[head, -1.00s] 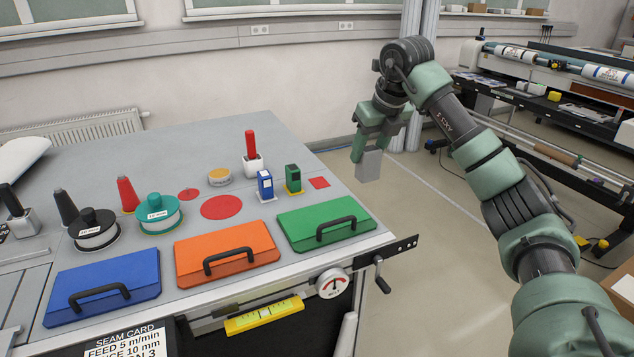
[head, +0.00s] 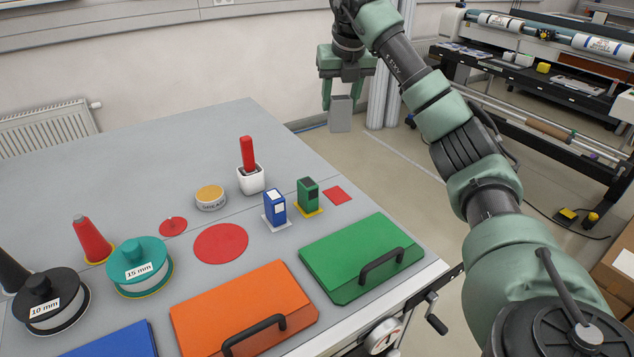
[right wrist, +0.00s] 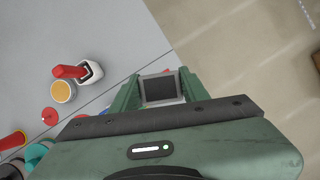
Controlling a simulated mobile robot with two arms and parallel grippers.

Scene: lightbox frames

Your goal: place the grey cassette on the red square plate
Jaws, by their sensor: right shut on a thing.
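The grey cassette (head: 340,114) is held upright in my right gripper (head: 342,93), which is shut on it. It hangs in the air beyond the table's right edge, apart from the table top. The red square plate (head: 337,195) lies flat and bare on the table near that edge, below the cassette in the head view. In the right wrist view the grey cassette (right wrist: 160,90) sits between the fingers of my right gripper (right wrist: 158,85). I cannot make out the red square plate there. My left gripper is not in view.
Left of the plate stand a green cassette (head: 308,194) on a yellow plate and a blue cassette (head: 275,207) on a white plate. A white holder (head: 251,180) with a red handle stands behind them. A green folder (head: 360,258) lies in front. The far table top is clear.

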